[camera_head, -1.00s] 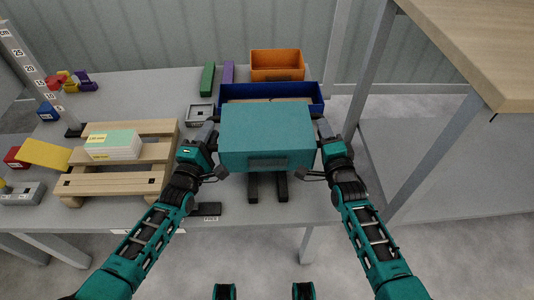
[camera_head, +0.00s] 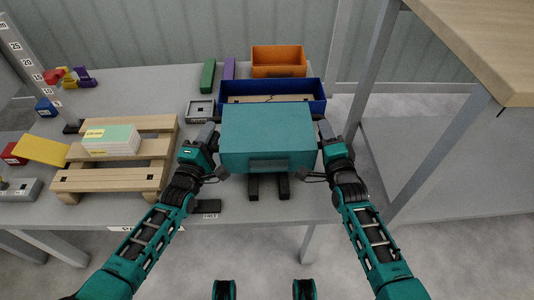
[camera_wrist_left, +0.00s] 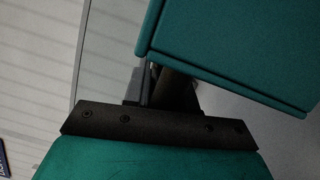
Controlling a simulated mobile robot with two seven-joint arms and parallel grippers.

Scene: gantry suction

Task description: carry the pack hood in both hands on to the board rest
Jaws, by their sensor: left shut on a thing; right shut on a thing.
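The pack hood (camera_head: 267,133) is a teal box with a grey plate on its near side. It is held level between my two grippers, above the front part of the grey table. My left gripper (camera_head: 215,142) is shut on its left side, and my right gripper (camera_head: 321,142) is shut on its right side. In the left wrist view the hood (camera_wrist_left: 240,45) fills the upper right, beside the dark gripper parts. Two dark bars (camera_head: 283,188) show from under the hood's near edge; whether they belong to the board rest I cannot tell. The hood hides what lies below it.
A blue tray (camera_head: 317,106) is just behind the hood, with an orange bin (camera_head: 278,70) beyond. A wooden pallet (camera_head: 110,182) bearing a pale stack (camera_head: 110,140) is at left. A small grey tray (camera_head: 200,116) and a black block (camera_head: 207,206) are near my left arm.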

